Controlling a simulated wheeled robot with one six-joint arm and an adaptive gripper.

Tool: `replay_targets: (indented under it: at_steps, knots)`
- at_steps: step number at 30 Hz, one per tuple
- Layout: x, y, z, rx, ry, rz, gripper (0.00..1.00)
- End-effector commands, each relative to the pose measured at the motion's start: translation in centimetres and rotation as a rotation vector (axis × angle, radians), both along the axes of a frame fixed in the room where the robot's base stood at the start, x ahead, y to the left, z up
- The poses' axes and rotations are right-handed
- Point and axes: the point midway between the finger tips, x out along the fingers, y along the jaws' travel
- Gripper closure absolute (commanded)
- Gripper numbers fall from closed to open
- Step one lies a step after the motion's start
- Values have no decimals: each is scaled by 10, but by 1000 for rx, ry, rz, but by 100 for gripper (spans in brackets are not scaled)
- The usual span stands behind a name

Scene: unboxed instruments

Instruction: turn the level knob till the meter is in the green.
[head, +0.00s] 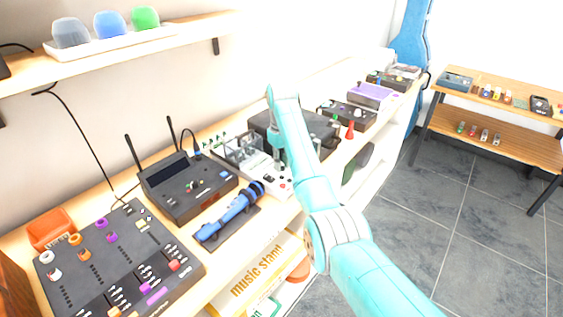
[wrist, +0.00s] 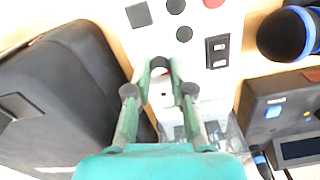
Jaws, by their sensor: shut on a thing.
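A white instrument panel (wrist: 208,88) lies under my gripper (wrist: 161,72) in the wrist view. It bears dark round and square buttons, a red button (wrist: 213,2) and a black rocker switch (wrist: 217,51). My gripper's green fingers close on a small knob on this panel. The knob is mostly hidden between the fingertips. In the head view my gripper (head: 278,152) reaches down to the white instrument (head: 264,174), behind its red button. I cannot make out a meter needle or a green zone in either view.
A clear-walled box (head: 243,150) stands at the instrument's left. A black case (head: 312,130) is close on the other side. A blue microphone (head: 229,217) lies in front, and a black receiver with antennas (head: 187,187) stands to the left. The floor at the right is clear.

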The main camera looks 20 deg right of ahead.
Motion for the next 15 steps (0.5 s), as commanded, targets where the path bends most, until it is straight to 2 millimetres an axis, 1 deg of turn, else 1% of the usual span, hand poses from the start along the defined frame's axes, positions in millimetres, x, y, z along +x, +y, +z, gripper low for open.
replay_targets:
  at_steps: [6,15]
  knots:
    - [0,0,0,0,1,-149,100]
    - [0,0,0,0,1,-268,100]
